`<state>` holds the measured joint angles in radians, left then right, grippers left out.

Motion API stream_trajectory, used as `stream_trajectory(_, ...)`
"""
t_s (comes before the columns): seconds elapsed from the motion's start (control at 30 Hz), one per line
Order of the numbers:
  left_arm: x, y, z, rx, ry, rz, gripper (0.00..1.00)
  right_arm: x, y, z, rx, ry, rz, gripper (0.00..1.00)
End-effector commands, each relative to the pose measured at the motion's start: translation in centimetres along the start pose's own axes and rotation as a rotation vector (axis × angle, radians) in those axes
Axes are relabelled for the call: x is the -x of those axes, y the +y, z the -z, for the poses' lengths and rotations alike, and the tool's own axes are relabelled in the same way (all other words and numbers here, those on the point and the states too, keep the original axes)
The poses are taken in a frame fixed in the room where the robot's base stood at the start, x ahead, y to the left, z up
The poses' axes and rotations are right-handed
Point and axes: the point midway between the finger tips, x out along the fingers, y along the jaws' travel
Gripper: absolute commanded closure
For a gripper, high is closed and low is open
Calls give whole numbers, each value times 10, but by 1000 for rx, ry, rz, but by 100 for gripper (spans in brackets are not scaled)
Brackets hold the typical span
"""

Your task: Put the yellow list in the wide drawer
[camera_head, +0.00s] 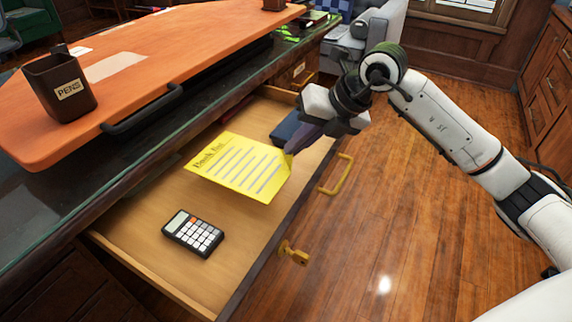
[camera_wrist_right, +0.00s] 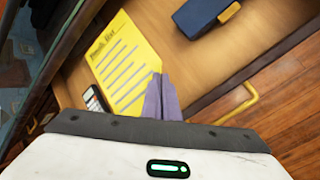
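The yellow list (camera_head: 240,167) is a sheet with a heading and ruled lines. It is over the floor of the open wide drawer (camera_head: 150,256), and I cannot tell whether it touches that floor. My right gripper (camera_head: 290,152) reaches in from the right with its purple-grey fingers closed at the list's right corner. In the right wrist view, the fingertips (camera_wrist_right: 162,78) meet at the edge of the list (camera_wrist_right: 124,62), which appears pinched between them. My left gripper is in neither view.
A calculator (camera_head: 193,233) lies in the drawer's near part and a dark blue box (camera_head: 287,128) in its far part. Brass handles (camera_head: 336,174) stick out from the drawer front. An orange desktop riser (camera_head: 130,70) with a pen cup (camera_head: 59,87) stands above the drawer's left side.

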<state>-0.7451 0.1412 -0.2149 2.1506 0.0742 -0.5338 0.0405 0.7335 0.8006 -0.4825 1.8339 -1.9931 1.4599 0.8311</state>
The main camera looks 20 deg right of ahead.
Motion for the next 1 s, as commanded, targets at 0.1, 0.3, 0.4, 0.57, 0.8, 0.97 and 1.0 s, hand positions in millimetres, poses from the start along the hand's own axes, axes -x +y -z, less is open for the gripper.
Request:
stream_trajectory(0.1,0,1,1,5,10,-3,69,-14,-8,6,-1,0,0,100)
stream_trajectory(0.3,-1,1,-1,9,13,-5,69,-28,-15,12,0,2,0,100)
stream_trajectory(0.4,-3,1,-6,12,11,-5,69,-41,-22,17,-1,3,0,100)
stream_trajectory(0.57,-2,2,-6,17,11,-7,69,-48,-26,20,2,-1,-1,100)
stream_trajectory(0.8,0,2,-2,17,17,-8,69,-48,-26,20,2,1,0,80)
stream_trajectory(0.97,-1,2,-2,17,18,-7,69,-47,-26,20,2,1,0,80)
stream_trajectory(1.0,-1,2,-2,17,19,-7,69,-47,-26,20,2,1,0,80)
